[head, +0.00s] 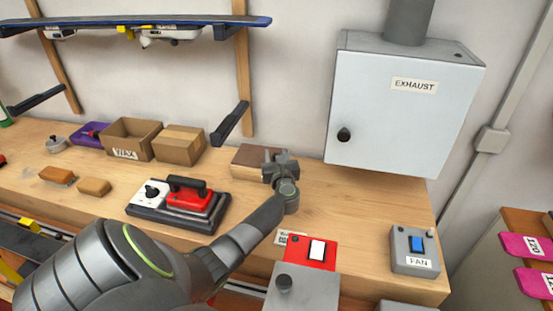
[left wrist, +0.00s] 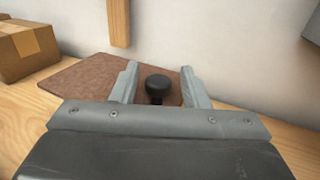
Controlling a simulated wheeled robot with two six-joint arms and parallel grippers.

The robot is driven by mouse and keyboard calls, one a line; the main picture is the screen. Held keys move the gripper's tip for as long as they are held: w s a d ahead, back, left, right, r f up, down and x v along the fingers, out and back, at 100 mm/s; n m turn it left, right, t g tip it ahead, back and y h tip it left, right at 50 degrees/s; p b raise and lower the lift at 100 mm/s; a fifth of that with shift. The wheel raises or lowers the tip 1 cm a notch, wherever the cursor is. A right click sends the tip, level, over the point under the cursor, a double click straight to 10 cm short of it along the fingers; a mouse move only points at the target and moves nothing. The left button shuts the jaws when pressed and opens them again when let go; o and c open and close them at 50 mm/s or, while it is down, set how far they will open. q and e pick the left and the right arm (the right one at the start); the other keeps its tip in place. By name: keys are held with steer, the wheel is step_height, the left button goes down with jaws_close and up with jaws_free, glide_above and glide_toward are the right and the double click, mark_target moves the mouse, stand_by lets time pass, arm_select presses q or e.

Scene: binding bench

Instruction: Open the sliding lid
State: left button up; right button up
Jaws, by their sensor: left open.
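A brown flat-topped box (head: 248,157) stands at the back of the bench, against the wall. My left gripper (head: 281,160) is over its right part and hides some of it. In the left wrist view the brown top (left wrist: 85,80) carries a round black knob (left wrist: 157,84). The knob stands between the two open fingers of my left gripper (left wrist: 158,82), with a visible gap on each side. The brown top looks like the lid, and I see no open gap along it. My right gripper is not in view.
Cardboard boxes (head: 180,145) stand left of the brown box. A red and black iron on a base (head: 187,201) lies in front. An exhaust cabinet (head: 400,110) hangs at right. A red switch box (head: 311,252) and fan switch (head: 414,250) are near the front edge.

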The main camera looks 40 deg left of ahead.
mark_target(243, 157)
arm_select(q)
steer(key=shift+s+r, duration=0.1)
jaws_close()
steer(key=s+a, duration=0.2)
steer(key=a, duration=0.1)
steer(key=s+a, duration=0.1)
steer(key=a, duration=0.3)
steer(key=s+a, duration=0.2)
steer(key=a, duration=0.1)
steer(key=shift+s+a, duration=0.25)
steer(key=shift+s, duration=0.1)
steer(key=shift+w+d, duration=0.2)
steer(key=shift+d, duration=0.15)
jaws_free()
steer(key=shift+a, duration=0.15)
steer(key=shift+s, duration=0.1)
